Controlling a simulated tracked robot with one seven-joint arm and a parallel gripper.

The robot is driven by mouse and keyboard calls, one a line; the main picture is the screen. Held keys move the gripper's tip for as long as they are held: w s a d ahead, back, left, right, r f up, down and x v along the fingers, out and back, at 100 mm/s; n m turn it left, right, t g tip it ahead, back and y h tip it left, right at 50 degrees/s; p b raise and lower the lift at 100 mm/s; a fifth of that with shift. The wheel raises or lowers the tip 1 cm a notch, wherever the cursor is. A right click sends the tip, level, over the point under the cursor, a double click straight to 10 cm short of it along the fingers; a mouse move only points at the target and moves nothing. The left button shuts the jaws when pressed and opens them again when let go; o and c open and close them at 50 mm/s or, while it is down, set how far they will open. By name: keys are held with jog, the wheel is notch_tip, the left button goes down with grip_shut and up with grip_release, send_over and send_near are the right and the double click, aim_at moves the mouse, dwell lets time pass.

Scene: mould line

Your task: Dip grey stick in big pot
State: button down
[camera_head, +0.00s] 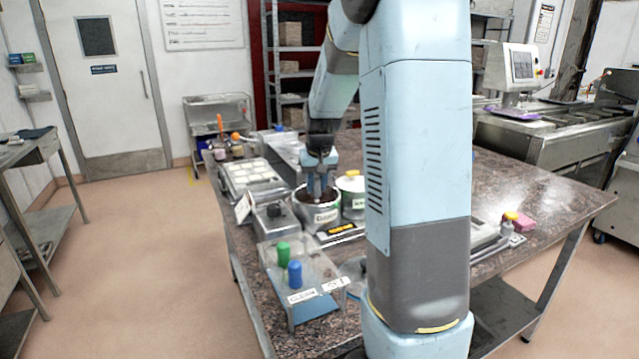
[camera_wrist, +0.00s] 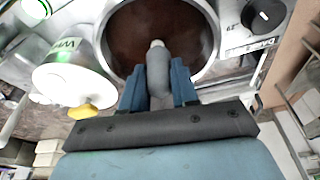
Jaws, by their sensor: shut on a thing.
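My gripper (camera_wrist: 158,88) is shut on the grey stick (camera_wrist: 157,68), which lies between its two blue fingers in the wrist view. The big pot (camera_wrist: 213,22) is a round metal pot holding dark brown contents. In the wrist view the stick's pale end shows against the brown contents; I cannot tell how deep it reaches. In the head view my gripper (camera_head: 319,172) is right above the big pot (camera_head: 318,217), pointing down, and its fingers hide most of the stick.
A rack (camera_head: 322,292) with a green-handled (camera_head: 283,252) and a blue-handled thing (camera_head: 295,273) is in front. A dark-knobbed box (camera_head: 275,221) stands left.

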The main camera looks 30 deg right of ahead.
jog(key=shift+r, duration=0.2)
dwell(0.4)
jog(key=shift+r, duration=3.6)
jog(key=shift+r, duration=0.1)
notch_tip(320, 180, up, 4)
jog(key=shift+f, duration=0.15)
jog(key=shift+s, duration=0.1)
